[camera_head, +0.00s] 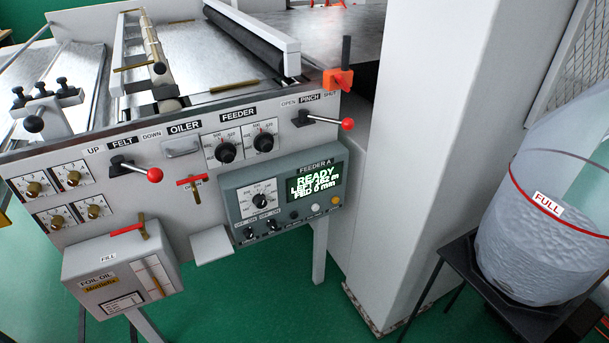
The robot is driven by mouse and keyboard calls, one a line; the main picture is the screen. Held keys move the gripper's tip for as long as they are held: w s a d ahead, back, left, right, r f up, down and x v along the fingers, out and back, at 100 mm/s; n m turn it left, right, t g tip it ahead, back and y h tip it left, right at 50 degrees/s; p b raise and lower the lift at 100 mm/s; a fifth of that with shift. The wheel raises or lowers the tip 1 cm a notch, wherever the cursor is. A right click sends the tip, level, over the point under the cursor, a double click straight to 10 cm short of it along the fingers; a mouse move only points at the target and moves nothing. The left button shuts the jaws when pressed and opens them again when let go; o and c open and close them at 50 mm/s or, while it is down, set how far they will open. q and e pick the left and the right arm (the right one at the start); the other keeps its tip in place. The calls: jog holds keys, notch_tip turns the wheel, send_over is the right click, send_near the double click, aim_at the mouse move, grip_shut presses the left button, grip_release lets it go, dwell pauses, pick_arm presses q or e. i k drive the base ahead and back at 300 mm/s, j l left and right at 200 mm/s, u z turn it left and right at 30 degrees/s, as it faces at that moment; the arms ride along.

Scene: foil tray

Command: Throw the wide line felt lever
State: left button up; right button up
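The felt lever (137,169) is on the front panel of the grey machine, at the left. No label in view says whether this is the wide line. Neither of my grippers is in view, and nothing touches the lever.
The pinch lever (324,121), also red-knobbed, is at the panel's right. A red-handled valve (191,182) sits close right of the felt lever. The foil oil box (122,273) juts out below. A display unit (283,194) reads READY. A clear bin (545,215) stands at right.

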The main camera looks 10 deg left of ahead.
aim_at(155, 174)
jog(key=u, duration=1.35)
